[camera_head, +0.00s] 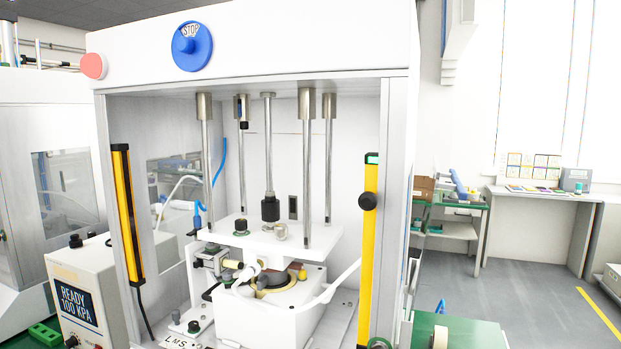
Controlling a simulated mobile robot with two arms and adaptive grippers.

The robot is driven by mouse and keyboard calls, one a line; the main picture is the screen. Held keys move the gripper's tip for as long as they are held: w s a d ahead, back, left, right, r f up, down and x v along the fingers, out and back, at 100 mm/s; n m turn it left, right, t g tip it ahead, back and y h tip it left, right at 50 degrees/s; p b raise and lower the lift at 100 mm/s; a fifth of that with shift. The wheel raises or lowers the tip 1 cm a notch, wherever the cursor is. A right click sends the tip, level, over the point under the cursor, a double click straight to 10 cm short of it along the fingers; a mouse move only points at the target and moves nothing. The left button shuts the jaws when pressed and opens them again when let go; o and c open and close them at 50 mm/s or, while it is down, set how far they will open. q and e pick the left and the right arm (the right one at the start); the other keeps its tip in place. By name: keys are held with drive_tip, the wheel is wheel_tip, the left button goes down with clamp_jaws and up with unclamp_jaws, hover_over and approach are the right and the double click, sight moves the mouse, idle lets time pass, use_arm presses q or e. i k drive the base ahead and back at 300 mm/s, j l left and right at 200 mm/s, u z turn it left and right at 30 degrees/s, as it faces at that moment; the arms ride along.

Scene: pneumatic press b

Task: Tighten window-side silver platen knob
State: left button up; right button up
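The press's white platen (310,241) hangs level on several vertical silver rods inside the open press frame. A small silver knob (281,231) sits on the platen, just right of the black rod coupling (270,208). A black knob (240,226) is on the platen to its left. I cannot tell how tight the silver knob is. Neither of my grippers can be made out in this view.
Below the platen is a white fixture block (262,315) with a white hose. Yellow-black posts (127,214) flank the opening. A control box (78,298) reading "READY 100 KPA" stands at left. A green surface (470,335) is at lower right. Grey floor is open at right.

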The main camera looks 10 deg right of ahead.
sight(281, 230)
drive_tip(key=j+z, duration=0.45)
drive_tip(key=i+j+z, duration=0.1)
drive_tip(key=j+z, duration=0.15)
drive_tip(key=z, duration=0.2)
drive_tip(key=j+z, duration=0.45)
drive_tip(key=k+l, duration=0.05)
drive_tip(key=l, duration=0.05)
